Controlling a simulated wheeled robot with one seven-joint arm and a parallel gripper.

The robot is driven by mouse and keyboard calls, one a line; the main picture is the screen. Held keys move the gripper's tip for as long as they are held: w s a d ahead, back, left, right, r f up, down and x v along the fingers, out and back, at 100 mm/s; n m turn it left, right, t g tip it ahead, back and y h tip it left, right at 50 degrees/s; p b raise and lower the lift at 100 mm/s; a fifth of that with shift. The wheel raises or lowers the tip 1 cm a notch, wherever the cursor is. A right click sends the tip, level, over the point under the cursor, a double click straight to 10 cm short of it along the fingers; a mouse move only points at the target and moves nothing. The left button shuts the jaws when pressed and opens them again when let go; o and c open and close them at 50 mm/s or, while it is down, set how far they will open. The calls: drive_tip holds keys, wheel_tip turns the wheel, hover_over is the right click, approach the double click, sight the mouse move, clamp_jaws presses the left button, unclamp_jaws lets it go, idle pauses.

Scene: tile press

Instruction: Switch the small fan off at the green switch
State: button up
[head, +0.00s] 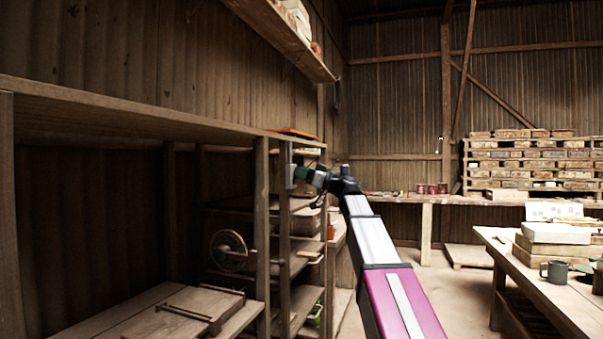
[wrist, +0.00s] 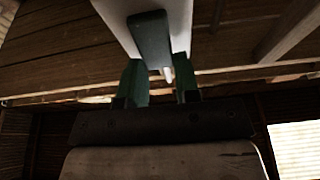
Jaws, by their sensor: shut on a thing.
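The green switch (wrist: 150,38) is a dark green bar on a white housing at the top of the wrist view. In the head view the white housing (head: 289,176) is on a wooden post of the shelf. My gripper (wrist: 159,82) is at the housing's near end, one green finger on each side. It is shut on the switch; the exact contact is hard to make out. In the head view my gripper (head: 302,173) meets the housing from the right. I cannot pick out the small fan for sure; a round spoked wheel (head: 228,250) stands on a lower shelf.
An orange flat thing (head: 295,133) lies on the shelf top above the switch. Shelf posts and boards stand close around my gripper. A workbench (head: 560,300) with a grey mug (head: 554,271) is at right. Open floor lies between shelf and bench.

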idle(0.3)
drive_tip(key=o, duration=0.9)
drive_tip(key=shift+s+d, duration=0.1)
drive_tip(key=v, duration=1)
drive_tip(key=shift+s+d+f, duration=0.15)
drive_tip(key=shift+d+f, duration=0.1)
drive_tip(key=shift+f, duration=0.05)
drive_tip(key=shift+f, duration=0.1)
drive_tip(key=s+a+f+m+g+h, duration=0.15)
drive_tip(key=f+m+h, duration=0.3)
drive_tip(key=f, duration=1.45)
drive_tip(key=s+a+f+m+g+h, duration=0.15)
drive_tip(key=f+m+h, duration=0.3)
drive_tip(key=f, duration=1.45)
drive_tip(key=s+d+f+m+g+h, duration=0.1)
drive_tip(key=s+d+f+h, duration=0.1)
drive_tip(key=s+f, duration=0.5)
drive_tip(key=s+d+f+m+g+h, duration=0.2)
drive_tip(key=s+f+h, duration=0.3)
drive_tip(key=f, duration=0.7)
drive_tip(key=s+d+f+m+g+h, duration=0.1)
drive_tip(key=s+d+f+h, duration=0.3)
drive_tip(key=s+f, duration=0.4)
drive_tip(key=shift+s+d+f+m+g, duration=0.15)
drive_tip(key=shift+f+g, duration=0.1)
drive_tip(key=shift+f, duration=0.4)
drive_tip(key=shift+s+f+m+g, duration=0.15)
drive_tip(key=shift+f+g, duration=0.1)
drive_tip(key=shift+f, duration=0.4)
